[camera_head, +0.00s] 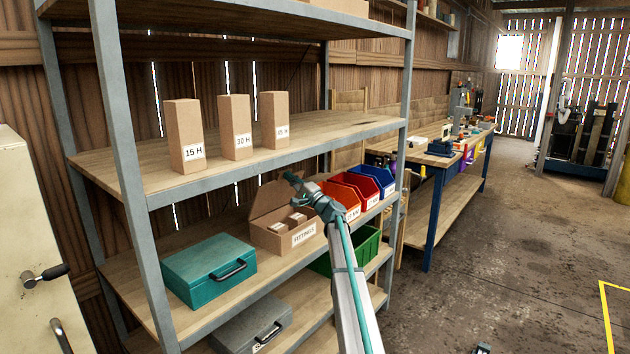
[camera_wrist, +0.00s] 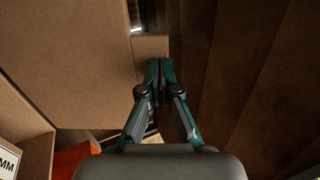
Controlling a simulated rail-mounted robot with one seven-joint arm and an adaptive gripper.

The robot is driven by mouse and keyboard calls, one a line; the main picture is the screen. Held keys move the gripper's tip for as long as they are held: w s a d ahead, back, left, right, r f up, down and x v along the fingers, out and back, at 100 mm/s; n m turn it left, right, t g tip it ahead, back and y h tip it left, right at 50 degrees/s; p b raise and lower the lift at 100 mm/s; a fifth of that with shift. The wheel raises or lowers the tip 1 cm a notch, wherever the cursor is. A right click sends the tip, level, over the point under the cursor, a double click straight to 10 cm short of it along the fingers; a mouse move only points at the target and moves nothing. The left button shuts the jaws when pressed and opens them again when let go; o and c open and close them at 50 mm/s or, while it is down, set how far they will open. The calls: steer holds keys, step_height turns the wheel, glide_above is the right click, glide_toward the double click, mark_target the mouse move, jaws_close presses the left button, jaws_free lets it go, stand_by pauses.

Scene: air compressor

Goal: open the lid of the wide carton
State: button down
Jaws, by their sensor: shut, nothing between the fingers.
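The wide carton (camera_head: 283,238), labelled FITTINGS, stands on the middle shelf with small boxes inside. Its lid (camera_head: 268,197) is raised and stands roughly upright at the back of the carton. My gripper (camera_head: 291,178) is shut and empty at the upper right edge of the lid. In the wrist view the closed fingertips (camera_wrist: 160,66) lie beside a large brown cardboard panel (camera_wrist: 70,55), with dark wall planks on the other side. I cannot tell whether the fingers touch the cardboard.
Orange, red and blue bins (camera_head: 358,190) stand close to the carton's right. A teal case (camera_head: 208,268) is on its left. The shelf above (camera_head: 270,160) holds tall cartons and limits height. A green crate (camera_head: 350,252) and grey case (camera_head: 252,325) sit below.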

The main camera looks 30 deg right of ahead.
steer(key=shift+b+x, duration=0.85)
steer(key=shift+x, duration=0.2)
steer(key=shift+w+a+r, duration=0.1)
steer(key=shift+w+r, duration=0.1)
steer(key=shift+r, duration=0.05)
steer(key=shift+s, duration=0.1)
